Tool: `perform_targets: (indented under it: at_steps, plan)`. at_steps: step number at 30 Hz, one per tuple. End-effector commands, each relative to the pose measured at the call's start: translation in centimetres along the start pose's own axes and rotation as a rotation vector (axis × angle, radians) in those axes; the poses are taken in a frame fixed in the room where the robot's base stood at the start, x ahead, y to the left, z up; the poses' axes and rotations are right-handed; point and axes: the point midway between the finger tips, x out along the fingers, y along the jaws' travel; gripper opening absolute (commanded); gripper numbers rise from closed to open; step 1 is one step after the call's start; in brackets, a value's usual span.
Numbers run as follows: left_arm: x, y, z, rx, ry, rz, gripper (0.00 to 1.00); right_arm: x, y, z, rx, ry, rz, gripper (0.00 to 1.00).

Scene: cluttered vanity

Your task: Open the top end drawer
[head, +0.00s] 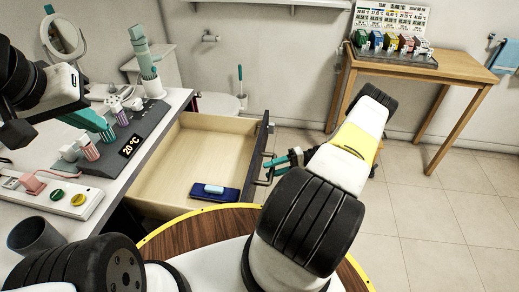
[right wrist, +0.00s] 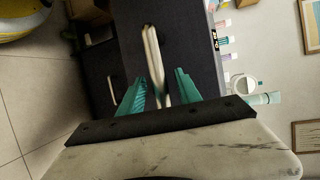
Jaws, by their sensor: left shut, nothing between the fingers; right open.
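The drawer (head: 185,160) is pulled out from the vanity in the head view, showing its pale wooden inside. A dark blue case with a light blue item on top (head: 214,191) lies in it. My right gripper (head: 280,163) is at the outer side of the dark drawer front (head: 262,140). In the right wrist view, its open teal fingers (right wrist: 159,88) stand on either side of the pale bar handle (right wrist: 152,55); contact cannot be told. My left gripper (head: 100,128) is shut and empty above the vanity top, by the holder of bottles.
The vanity top (head: 150,150) holds a bottle rack, a white switch strip (head: 50,194), a dark cup (head: 36,236) and a round mirror (head: 62,38). A wooden table (head: 450,66) stands at the back right. Floor at right is clear. A second handle (right wrist: 111,88) shows beside the first.

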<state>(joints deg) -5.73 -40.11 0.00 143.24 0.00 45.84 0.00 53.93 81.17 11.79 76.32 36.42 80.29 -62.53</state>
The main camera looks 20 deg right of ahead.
Motion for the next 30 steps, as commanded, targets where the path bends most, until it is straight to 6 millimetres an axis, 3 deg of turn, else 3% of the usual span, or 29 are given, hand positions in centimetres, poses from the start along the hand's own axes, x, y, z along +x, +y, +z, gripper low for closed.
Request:
perform_targets:
  at_steps: [5, 16, 30]
  plan:
    - [0.0, 0.0, 0.0, 0.000, 0.000, 0.000, 0.00, -1.2, 0.0, -0.1, -0.002, 0.002, 0.001, 0.41]
    - [0.0, 0.0, 0.0, 0.000, 0.000, 0.000, 0.00, -7.0, 0.1, -0.1, 0.000, 0.002, 0.001, 0.41]
    - [0.0, 0.0, 0.0, 0.000, 0.000, 0.000, 0.00, -7.8, 0.0, 0.0, 0.000, 0.000, 0.000, 0.41]
